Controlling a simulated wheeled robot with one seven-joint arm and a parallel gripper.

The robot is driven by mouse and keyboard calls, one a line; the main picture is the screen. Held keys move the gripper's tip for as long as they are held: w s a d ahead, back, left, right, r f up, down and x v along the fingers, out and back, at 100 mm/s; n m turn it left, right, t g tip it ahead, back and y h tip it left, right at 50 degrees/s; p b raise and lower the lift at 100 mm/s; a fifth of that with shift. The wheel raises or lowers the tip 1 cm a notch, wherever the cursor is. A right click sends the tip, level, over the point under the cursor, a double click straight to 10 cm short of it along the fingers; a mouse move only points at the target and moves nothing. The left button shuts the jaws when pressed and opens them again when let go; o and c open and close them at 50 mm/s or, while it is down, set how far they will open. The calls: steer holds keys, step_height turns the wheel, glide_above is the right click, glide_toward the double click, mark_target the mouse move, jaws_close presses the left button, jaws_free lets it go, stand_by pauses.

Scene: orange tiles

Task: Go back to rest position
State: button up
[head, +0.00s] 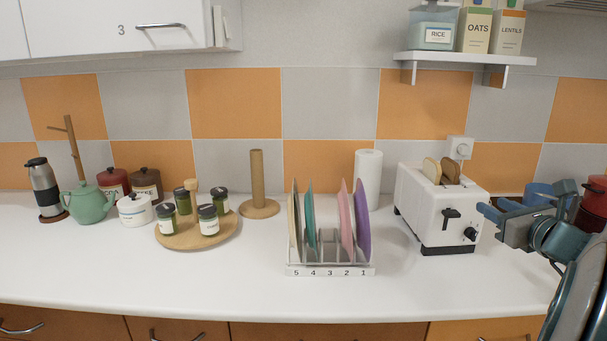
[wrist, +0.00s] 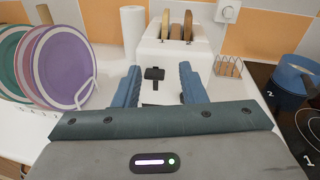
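My gripper (head: 497,210) is at the right of the head view, in front of and to the right of the white toaster (head: 438,205). In the wrist view its two blue fingers (wrist: 155,88) are spread apart with nothing between them. The toaster (wrist: 172,60) stands beyond the fingers, with bread slices (wrist: 177,27) in its top slots. My gripper looks apart from the toaster in the head view.
A plate rack (head: 330,270) with several coloured plates stands mid-counter. A small toast rack (wrist: 228,67) and a blue pot (wrist: 297,70) on a black hob lie right of the toaster. A wooden tray (head: 222,240) holds jars. The front counter is clear.

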steer(key=s+a+f+n+g+y+p, duration=0.1)
steer(key=s+a+f+n+g+p, duration=0.15)
steer(key=a+n, duration=0.4)
steer(key=s+a+f+n+g+y+p, duration=0.15)
steer(key=a+n+g, duration=0.25)
steer(key=a, duration=0.5)
steer(key=s+a+f+n+g+y+p, duration=0.1)
steer(key=s+a+f+n+g+y, duration=0.15)
steer(key=a+n, duration=0.35)
steer(key=s+a+f+n+g+h+p, duration=0.1)
steer(key=s+a+n+g+h+p, duration=0.1)
steer(key=s+n, duration=0.5)
steer(key=s+a+f+n+g+h+p, duration=0.2)
steer(key=s+n+g+h, duration=0.1)
steer(key=s+n, duration=0.4)
steer(key=n+h, duration=0.1)
steer(key=n, duration=0.2)
steer(key=shift+a+f+h+p, duration=0.25)
steer(key=shift+a+h+p, duration=0.05)
steer(key=shift+a+h, duration=0.1)
steer(key=shift+c, duration=0.2)
